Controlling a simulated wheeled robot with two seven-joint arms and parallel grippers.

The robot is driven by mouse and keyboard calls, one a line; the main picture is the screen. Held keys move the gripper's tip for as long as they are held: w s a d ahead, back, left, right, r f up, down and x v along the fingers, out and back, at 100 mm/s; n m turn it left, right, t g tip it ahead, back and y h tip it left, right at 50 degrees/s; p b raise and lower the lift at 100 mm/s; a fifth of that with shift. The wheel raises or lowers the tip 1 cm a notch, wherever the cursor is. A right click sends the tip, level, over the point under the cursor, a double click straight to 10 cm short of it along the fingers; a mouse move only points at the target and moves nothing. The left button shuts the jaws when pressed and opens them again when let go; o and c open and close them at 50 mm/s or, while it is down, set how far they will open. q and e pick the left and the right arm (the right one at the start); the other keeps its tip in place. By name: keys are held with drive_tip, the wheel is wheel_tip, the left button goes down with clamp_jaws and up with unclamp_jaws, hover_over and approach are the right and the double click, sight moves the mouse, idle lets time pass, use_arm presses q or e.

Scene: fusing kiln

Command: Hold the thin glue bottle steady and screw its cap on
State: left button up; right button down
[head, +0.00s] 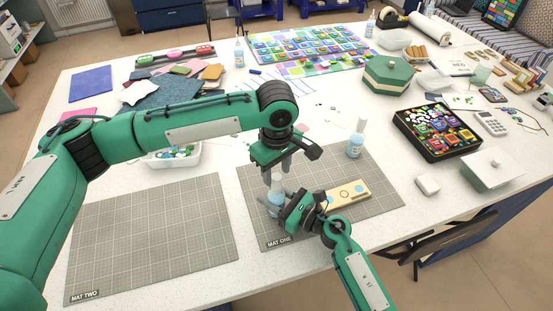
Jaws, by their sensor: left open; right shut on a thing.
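A thin glue bottle (275,189) with bluish contents stands upright on the mat marked MAT ONE (257,212). My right gripper (278,208) is shut on its body from the right and hides part of it. My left gripper (277,170) points down just over the bottle's top, with its jaws open. The fingers crowd the bottle's top, so I cannot tell whether the cap is on it or touches them. A second bottle (355,141), also bluish with a pale top, stands upright near the mat's far right edge, clear of both grippers.
A cream card with round marks (347,193) lies on the mat right of my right gripper. A white bin of glass pieces (174,157) stands behind the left arm. A black tray of colourful pieces (437,132) is at right. MAT TWO (150,235) is bare.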

sight(276, 176)
use_arm(q)
drive_tip(key=shift+f, duration=1.95)
drive_tip(key=shift+c, duration=0.4)
clamp_jaws()
